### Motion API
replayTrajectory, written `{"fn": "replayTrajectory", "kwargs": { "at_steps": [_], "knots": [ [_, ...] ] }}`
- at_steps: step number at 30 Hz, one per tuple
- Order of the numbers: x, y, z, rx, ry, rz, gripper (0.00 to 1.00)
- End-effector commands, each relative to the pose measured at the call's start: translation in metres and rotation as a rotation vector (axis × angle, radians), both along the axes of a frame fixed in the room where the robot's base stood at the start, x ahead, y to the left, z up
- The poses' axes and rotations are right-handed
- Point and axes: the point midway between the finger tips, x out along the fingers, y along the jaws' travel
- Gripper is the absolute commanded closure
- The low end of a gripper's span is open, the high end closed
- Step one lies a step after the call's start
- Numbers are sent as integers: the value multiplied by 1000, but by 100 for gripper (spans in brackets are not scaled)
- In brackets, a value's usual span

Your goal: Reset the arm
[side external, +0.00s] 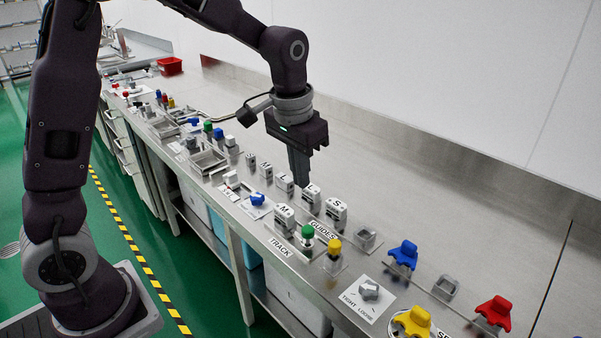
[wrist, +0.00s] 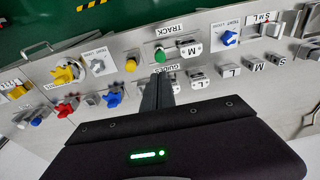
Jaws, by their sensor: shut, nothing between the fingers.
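My arm reaches over the steel bench from the left in the side external view. My gripper (side external: 302,184) points down above the guides area, with its fingers together and nothing between them. In the wrist view the shut fingers (wrist: 158,112) show in the middle, just below the green knob (wrist: 160,54). The green knob (side external: 307,232) stands in front of the fingers in the side external view, beside the grey block marked M (side external: 284,217). Whether the fingertips touch any block below is hard to tell; they look apart from it.
Grey lettered blocks (side external: 336,212) stand close around the fingers. A yellow knob (side external: 334,247), blue knob (side external: 404,253) and red knob (side external: 494,311) lie toward the right front. A steel upstand and white wall (side external: 450,80) run behind. The bench's back strip (side external: 400,165) is clear.

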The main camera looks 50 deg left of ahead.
Motion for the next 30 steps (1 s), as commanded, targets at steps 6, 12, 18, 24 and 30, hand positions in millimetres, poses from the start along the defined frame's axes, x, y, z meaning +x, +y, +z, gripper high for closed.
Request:
{"fn": "replayTrajectory", "kwargs": {
  "at_steps": [6,12,18,24,30],
  "knots": [
    [-64,0,62,-13,-101,1,100],
    [-182,-2,93,-23,-259,-2,100],
    [-238,-2,81,-23,-340,-4,100],
    [-243,-2,79,-22,-347,-4,100],
    [-243,-2,79,-22,-347,-4,100]
  ]
}}
